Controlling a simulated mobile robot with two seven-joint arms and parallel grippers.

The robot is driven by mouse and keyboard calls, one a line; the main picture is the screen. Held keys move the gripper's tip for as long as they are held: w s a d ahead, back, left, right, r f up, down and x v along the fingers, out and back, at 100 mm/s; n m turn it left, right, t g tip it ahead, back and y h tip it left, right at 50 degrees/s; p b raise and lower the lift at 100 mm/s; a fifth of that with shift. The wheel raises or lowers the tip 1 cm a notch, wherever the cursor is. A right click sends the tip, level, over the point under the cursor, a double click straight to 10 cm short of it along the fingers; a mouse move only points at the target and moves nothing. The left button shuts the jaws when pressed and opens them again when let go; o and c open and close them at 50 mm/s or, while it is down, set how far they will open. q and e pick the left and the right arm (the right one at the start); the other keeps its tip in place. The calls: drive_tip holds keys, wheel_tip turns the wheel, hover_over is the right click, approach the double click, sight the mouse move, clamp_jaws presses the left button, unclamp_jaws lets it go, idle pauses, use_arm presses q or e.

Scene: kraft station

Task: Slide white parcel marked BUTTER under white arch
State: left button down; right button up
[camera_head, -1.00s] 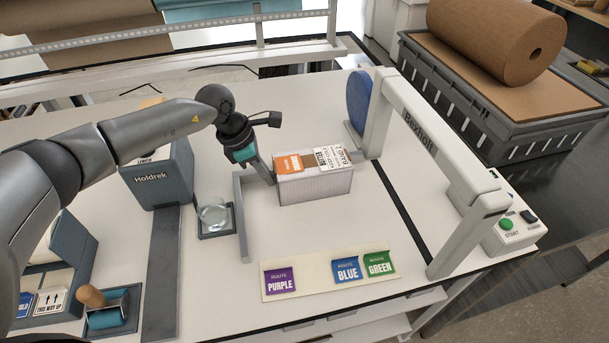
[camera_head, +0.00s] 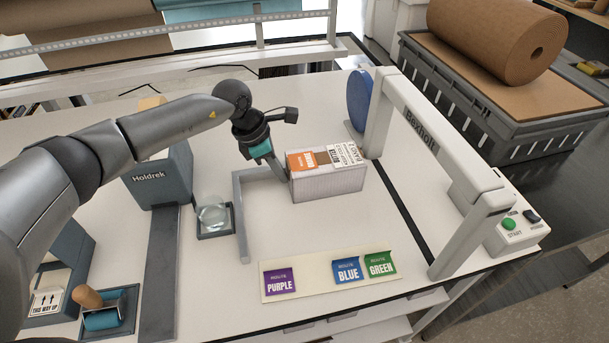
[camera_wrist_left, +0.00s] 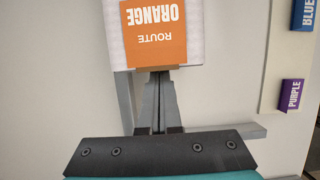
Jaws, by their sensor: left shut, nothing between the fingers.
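The white parcel (camera_head: 328,184) lies on the white table, with an orange route label, brown tape and a white printed label on top. The word BUTTER is too small to read surely now. The white arch (camera_head: 422,130), marked Boxholt, stands to its right; the parcel is short of the opening, near the arch's far post. My left gripper (camera_head: 284,176) is shut and empty, its fingertips at the parcel's left end. In the left wrist view the shut fingers (camera_wrist_left: 158,84) meet the edge of the parcel (camera_wrist_left: 197,40) below the orange label. My right gripper is not in view.
A grey angled guide (camera_head: 239,215) lies left of the parcel. A route card strip (camera_head: 314,284) with purple, blue and green labels lies in front. A blue disc (camera_head: 359,100) stands by the far post. A control box (camera_head: 516,232) with a green button sits right.

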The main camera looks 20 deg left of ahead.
sight(324, 158)
use_arm(q)
drive_tip(key=shift+w+d, duration=0.4)
drive_tip(key=shift+d, duration=0.25)
drive_tip(key=shift+w+d+b, duration=0.4)
drive_tip(key=shift+d+b, duration=0.05)
drive_tip(key=shift+d, duration=0.2)
drive_tip(key=shift+w+d+b, duration=0.4)
drive_tip(key=shift+d+b, duration=0.05)
drive_tip(key=shift+d, duration=0.2)
drive_tip(key=shift+w+d+b, duration=0.4)
drive_tip(key=shift+d, duration=0.25)
drive_tip(key=shift+w+d+b, duration=0.4)
drive_tip(key=shift+d, duration=0.2)
drive_tip(key=shift+w+d+b, duration=0.4)
drive_tip(key=shift+d+b, duration=0.05)
drive_tip(key=shift+d, duration=0.2)
drive_tip(key=shift+w+d+b, duration=0.35)
drive_tip(key=shift+d+b, duration=0.1)
drive_tip(key=shift+d, duration=0.2)
